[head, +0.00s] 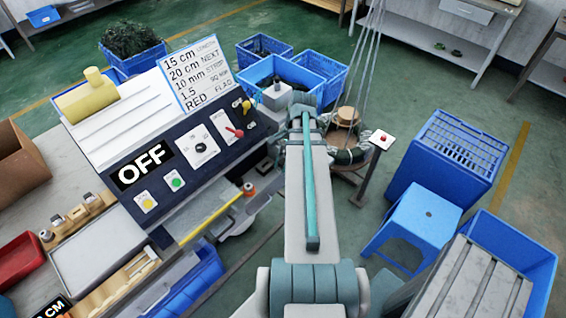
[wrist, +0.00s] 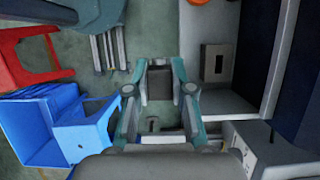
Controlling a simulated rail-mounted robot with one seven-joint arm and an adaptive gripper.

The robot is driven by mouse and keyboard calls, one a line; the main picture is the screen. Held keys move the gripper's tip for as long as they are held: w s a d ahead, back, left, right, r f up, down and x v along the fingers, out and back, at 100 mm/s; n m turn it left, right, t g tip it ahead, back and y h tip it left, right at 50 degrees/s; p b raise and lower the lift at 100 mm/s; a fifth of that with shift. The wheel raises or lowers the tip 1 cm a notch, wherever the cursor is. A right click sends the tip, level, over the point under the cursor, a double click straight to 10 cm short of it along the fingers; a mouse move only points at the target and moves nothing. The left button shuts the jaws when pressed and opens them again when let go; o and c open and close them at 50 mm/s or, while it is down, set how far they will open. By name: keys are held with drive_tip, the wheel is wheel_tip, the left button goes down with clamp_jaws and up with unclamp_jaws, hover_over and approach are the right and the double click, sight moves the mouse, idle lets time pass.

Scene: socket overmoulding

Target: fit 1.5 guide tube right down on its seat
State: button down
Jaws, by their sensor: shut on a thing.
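My gripper (wrist: 160,66) shows in the wrist view, with its two teal-edged fingers closed on a dark grey block-like piece (wrist: 159,84). I take this piece to be the 1.5 guide tube; its size marking cannot be read. In the head view my arm hides the fingertips and the held piece. A grey plate with a dark square patch (wrist: 215,63) lies on the pale machine surface right of the fingers in the wrist view, apart from the held piece. I cannot tell where the tube's seat is.
The machine's panel reads OFF (head: 142,165); a card (head: 205,72) above it lists 1.5 and RED. A yellow bar (head: 211,216) runs along the machine's front. A blue stool (head: 422,216) and blue crate (head: 460,146) stand at right.

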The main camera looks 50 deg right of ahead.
drive_tip(key=shift+r+p, duration=0.1)
drive_tip(key=shift+p, duration=0.2)
hover_over(262, 167)
drive_tip(key=d, duration=0.1)
drive_tip(key=shift+d+f+p, duration=0.2)
drive_tip(key=shift+f+p, duration=0.1)
drive_tip(key=shift+f, duration=0.8)
drive_tip(key=shift+p, duration=0.45)
idle(1.2)
drive_tip(key=shift+f+b, duration=0.8)
drive_tip(key=shift+f, duration=1)
idle(0.5)
drive_tip(key=c, duration=0.9)
unclamp_jaws()
drive_tip(key=v, duration=1.2)
drive_tip(key=shift+d, duration=0.1)
